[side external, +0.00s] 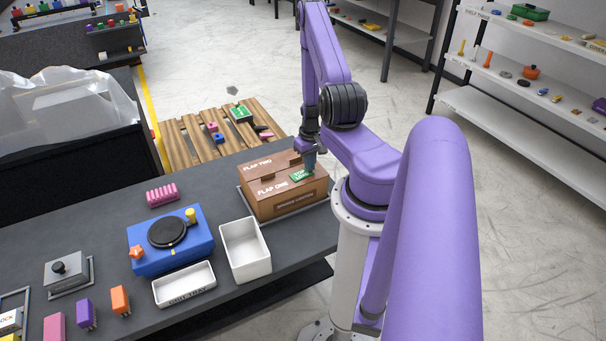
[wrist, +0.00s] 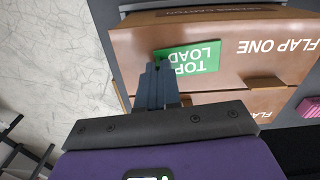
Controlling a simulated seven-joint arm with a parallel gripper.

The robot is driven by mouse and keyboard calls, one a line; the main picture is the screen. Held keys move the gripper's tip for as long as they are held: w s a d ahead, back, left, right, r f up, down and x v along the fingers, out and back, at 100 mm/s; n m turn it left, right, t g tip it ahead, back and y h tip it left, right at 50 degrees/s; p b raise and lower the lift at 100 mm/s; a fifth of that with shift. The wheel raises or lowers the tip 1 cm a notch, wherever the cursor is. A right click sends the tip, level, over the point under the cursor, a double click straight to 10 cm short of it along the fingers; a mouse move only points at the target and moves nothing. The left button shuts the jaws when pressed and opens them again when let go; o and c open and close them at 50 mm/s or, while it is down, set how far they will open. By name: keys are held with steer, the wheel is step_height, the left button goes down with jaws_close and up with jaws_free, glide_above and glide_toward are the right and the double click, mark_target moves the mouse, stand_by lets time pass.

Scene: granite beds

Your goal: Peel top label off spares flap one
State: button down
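The brown box (side external: 285,194) stands on the dark bench, with FLAP ONE (side external: 266,188) nearer the side camera and FLAP TWO (side external: 255,168) behind it. FLAP ONE also shows in the wrist view (wrist: 225,40). A green TOP LOAD label (side external: 300,175) lies on flap one near its right end; in the wrist view it (wrist: 190,56) looks flat. My gripper (side external: 310,167) points down at the label. In the wrist view its fingers (wrist: 158,66) are together and overlap the label's corner. They hide that corner, so I cannot tell whether they pinch it.
A white bin (side external: 245,249) and a shallow white tray (side external: 184,285) stand left of the box, beside a blue fixture (side external: 170,241). A pink block (side external: 162,195) lies behind the fixture. A wooden pallet (side external: 200,146) is beyond the bench.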

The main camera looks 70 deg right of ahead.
steer(key=shift+s+d+r, duration=0.2)
steer(key=shift+r, duration=0.7)
steer(key=shift+s+d+r, duration=0.15)
steer(key=shift+d+r, duration=0.05)
steer(key=shift+r, duration=0.65)
stand_by(0.5)
steer(key=shift+r, duration=0.1)
steer(key=shift+r, duration=2.4)
